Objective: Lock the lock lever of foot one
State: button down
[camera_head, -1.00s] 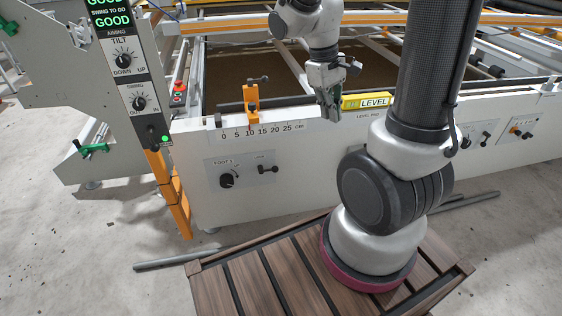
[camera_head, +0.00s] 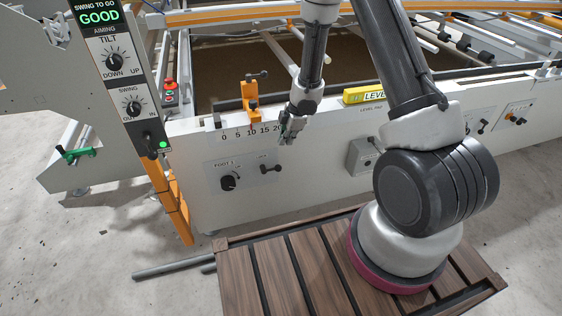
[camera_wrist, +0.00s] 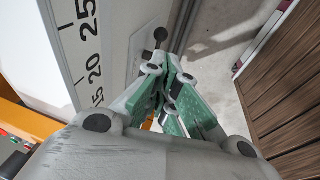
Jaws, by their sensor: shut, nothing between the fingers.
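The FOOT 1 panel (camera_head: 242,176) is on the white front beam. Its dark round dial (camera_head: 229,183) is at the left. The small black lock lever (camera_head: 270,169) is at the right, its handle pointing roughly right. My gripper (camera_head: 288,136) is above and slightly right of the lever, pointing down, apart from it in the picture. In the wrist view, the lever's black ball end (camera_wrist: 160,34) shows beyond the shut green-padded fingers (camera_wrist: 169,88). The fingers are empty. The rest of the lever is partly hidden there, and the depth gap is unclear.
A printed scale (camera_head: 245,133) runs along the beam's upper edge, with an orange clamp (camera_head: 250,102) above it. A grey box (camera_head: 364,157) sticks out from the beam right of the panel. A slatted wooden platform (camera_head: 300,272) lies below. The beam face around the lever is clear.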

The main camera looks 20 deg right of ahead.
aim_at(275, 168)
dwell(0.3)
jog(key=x, duration=1.4)
